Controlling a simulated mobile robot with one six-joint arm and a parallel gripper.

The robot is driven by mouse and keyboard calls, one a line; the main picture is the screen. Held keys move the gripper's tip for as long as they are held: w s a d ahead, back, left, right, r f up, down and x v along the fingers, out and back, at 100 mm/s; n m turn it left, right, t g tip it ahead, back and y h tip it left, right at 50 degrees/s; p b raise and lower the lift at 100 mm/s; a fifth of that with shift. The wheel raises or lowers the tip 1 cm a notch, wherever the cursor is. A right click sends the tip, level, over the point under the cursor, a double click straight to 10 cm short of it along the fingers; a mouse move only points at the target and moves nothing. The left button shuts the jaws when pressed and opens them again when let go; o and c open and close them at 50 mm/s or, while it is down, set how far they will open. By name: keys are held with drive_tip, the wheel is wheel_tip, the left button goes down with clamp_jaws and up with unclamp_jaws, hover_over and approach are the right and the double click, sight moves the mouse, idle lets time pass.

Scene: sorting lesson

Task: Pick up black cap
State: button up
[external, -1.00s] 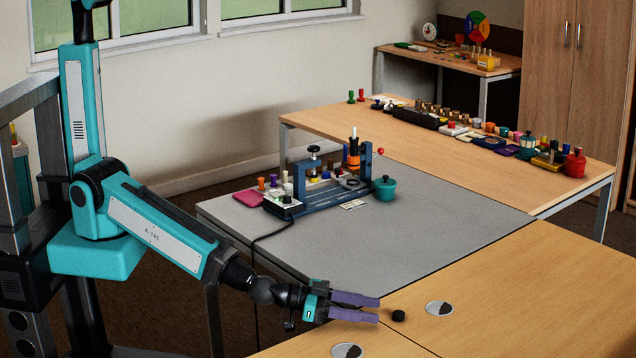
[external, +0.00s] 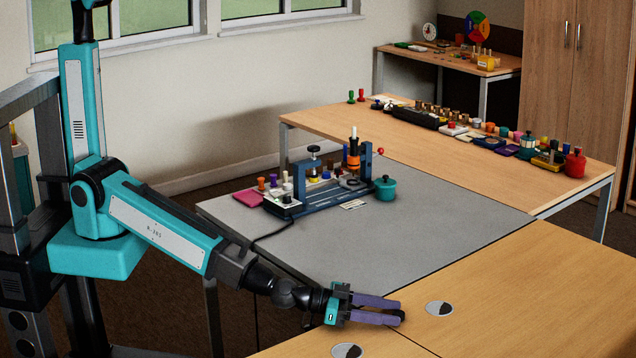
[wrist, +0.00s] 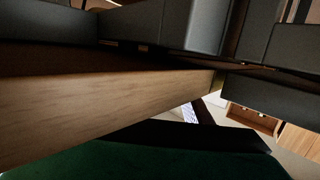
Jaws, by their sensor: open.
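The black cap (external: 402,314) lies on the wooden table at its front left part, in the external view. Only a small dark part of it shows, at the tips of my gripper. My gripper (external: 399,311) is low over the table, with its two purple fingers apart and pointing right. The fingertips are on either side of the cap or very close to it; I cannot tell whether they touch it. In the wrist view I cannot make out the cap or the fingers.
A grey-and-black disc (external: 439,308) lies on the table just right of my gripper, and another disc (external: 347,351) lies nearer the front. A blue fixture (external: 322,195) and a teal pot (external: 386,188) stand on the grey surface behind. The wooden table to the right is clear.

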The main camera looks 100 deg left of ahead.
drive_tip(key=shift+w, duration=0.1)
idle(0.5)
clamp_jaws()
